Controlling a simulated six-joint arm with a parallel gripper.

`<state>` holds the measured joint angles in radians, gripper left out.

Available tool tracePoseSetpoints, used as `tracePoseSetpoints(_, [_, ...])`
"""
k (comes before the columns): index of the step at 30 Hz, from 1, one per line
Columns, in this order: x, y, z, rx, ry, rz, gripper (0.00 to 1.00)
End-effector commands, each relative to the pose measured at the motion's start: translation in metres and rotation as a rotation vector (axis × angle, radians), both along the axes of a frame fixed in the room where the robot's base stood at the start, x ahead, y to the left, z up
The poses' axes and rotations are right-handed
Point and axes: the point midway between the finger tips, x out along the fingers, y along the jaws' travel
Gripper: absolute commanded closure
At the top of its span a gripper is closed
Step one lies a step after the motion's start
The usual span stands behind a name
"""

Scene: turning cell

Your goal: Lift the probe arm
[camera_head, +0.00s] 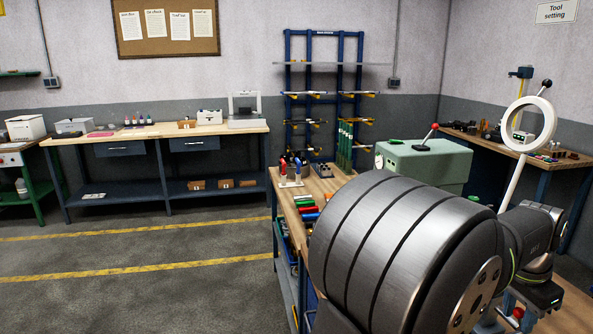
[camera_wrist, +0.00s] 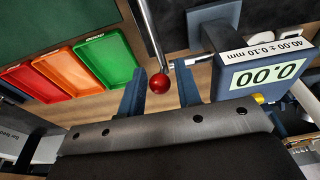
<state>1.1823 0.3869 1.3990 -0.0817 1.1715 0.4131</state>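A thin metal rod with a red ball knob (camera_wrist: 159,83) runs down from the top edge in the wrist view; it looks like the probe arm. My gripper (camera_wrist: 157,88) is open. Its two blue fingers stand either side of the red knob, with gaps showing; I see no contact. In the head view, my arm hides much of this area, and a small red knob (camera_head: 518,312) shows at the lower right.
Green (camera_wrist: 110,60), orange (camera_wrist: 66,72) and red (camera_wrist: 30,93) trays lie left of my gripper in the wrist view. In the head view, a green machine (camera_head: 424,165) with a red-knobbed lever stands behind my arm. The floor at left is clear.

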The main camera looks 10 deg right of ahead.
Motion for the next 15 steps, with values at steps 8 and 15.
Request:
tracePoseSetpoints(8, [0.0000,-0.0001,0.0002,0.000,0.000,0.000,0.87])
tracePoseSetpoints(15, [0.0002,-0.0026,0.0017,-0.001,-0.001,0.000,0.86])
